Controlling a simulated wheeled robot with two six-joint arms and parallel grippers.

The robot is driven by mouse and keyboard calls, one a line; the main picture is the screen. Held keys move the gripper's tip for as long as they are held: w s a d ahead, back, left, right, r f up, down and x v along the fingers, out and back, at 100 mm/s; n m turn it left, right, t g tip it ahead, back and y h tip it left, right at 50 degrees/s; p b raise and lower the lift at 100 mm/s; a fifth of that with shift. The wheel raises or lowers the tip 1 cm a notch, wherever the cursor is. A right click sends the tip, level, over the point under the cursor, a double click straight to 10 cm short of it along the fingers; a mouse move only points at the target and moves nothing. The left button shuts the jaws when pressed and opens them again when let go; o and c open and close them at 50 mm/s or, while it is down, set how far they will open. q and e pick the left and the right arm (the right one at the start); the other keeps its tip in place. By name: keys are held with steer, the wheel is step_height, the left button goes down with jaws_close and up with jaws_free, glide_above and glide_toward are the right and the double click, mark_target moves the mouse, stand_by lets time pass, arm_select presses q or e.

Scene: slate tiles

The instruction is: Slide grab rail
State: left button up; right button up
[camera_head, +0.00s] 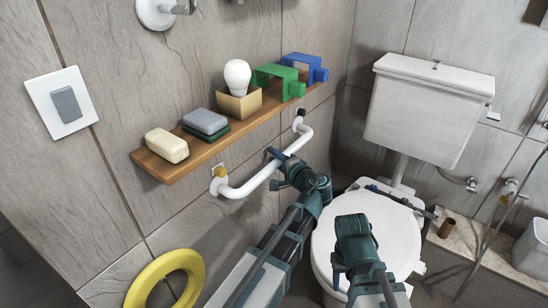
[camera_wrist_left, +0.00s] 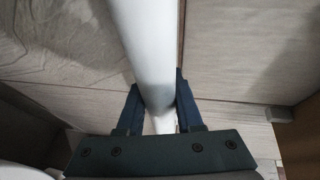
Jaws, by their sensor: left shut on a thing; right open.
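The white grab rail (camera_head: 246,186) runs slantwise along the tiled wall under the wooden shelf, with a bent end at each side. It shows as a pale tube in the left wrist view (camera_wrist_left: 150,45). My left gripper (camera_head: 277,158) is shut around the rail toward its far half. In the left wrist view its two blue fingers (camera_wrist_left: 160,108) stand on either side of the tube. A brass-coloured fitting (camera_head: 220,172) shows at the near end and a dark one (camera_head: 301,113) at the far end. My right gripper (camera_head: 339,273) is low in front of the toilet, open and off the rail.
The wooden shelf (camera_head: 160,172) above holds soap (camera_head: 166,146), a sponge (camera_head: 205,122), a bulb (camera_head: 237,77) in a box, and green (camera_head: 275,82) and blue (camera_head: 303,67) parts. The toilet (camera_head: 380,240) stands right. A yellow ring (camera_head: 193,262) is lower left.

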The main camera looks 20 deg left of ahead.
arm_select(q)
jaws_close()
stand_by(0.8)
steer(key=shift+w+r+p, duration=0.1)
steer(key=shift+r+p, duration=0.6)
steer(key=o, duration=0.9)
jaws_free()
steer(key=shift+c, duration=0.2)
